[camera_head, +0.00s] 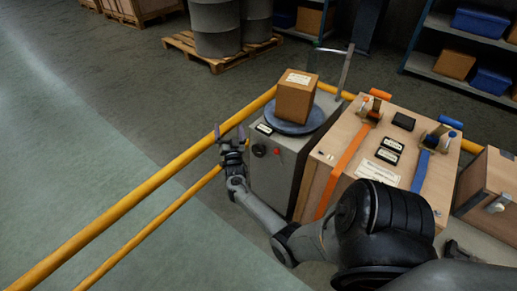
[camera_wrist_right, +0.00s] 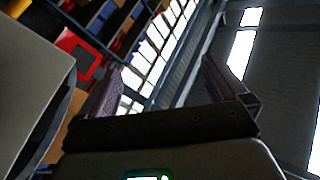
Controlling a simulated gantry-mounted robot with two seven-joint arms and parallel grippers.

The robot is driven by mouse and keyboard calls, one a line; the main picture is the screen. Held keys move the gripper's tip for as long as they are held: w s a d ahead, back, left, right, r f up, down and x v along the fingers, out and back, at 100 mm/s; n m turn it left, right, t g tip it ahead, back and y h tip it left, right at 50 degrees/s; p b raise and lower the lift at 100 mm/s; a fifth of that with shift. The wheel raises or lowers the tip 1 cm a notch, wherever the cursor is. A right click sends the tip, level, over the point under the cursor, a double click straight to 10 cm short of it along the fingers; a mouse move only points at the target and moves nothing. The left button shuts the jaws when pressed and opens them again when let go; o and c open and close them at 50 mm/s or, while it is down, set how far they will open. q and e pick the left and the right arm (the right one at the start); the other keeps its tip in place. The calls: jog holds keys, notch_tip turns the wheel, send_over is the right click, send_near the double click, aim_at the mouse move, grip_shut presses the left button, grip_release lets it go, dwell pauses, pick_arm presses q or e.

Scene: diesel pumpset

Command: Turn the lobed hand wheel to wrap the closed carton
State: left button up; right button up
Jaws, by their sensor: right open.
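A closed brown carton (camera_head: 295,100) with a white label sits on a round blue turntable (camera_head: 291,127) on top of a grey machine cabinet (camera_head: 285,185). A small dark knob (camera_head: 259,150), which looks like the lobed hand wheel, is on the cabinet's front face; its lobes are too small to make out. My right gripper (camera_head: 229,133) is open and empty, to the left of the knob and apart from it, with its fingers pointing up. In the right wrist view its two spread fingers (camera_wrist_right: 172,85) have nothing between them. My left gripper is not in view.
Yellow rails (camera_head: 150,196) run beside the cabinet, close to my right gripper. A large wooden crate (camera_head: 335,165) with orange and blue straps stands right of the cabinet. Grey drums (camera_head: 215,28) stand on a pallet behind.

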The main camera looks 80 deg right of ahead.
jog(key=s+d+f+m+g+h+b, duration=0.1)
jog(key=s+f+m+g+b, duration=0.1)
jog(key=s+f+g, duration=0.3)
jog(key=n+g+y+b, duration=0.1)
jog(key=g+y+b, duration=0.35)
jog(key=g, duration=0.65)
send_near(257, 153)
jog(key=d, duration=0.1)
jog(key=b+x, duration=0.1)
jog(key=x, duration=0.9)
jog(key=shift+s+d+b, duration=0.1)
jog(key=shift+s+b, duration=0.1)
jog(key=shift+b, duration=0.1)
jog(key=shift+c, duration=0.6)
jog(key=c, duration=0.9)
jog(key=shift+o, duration=0.2)
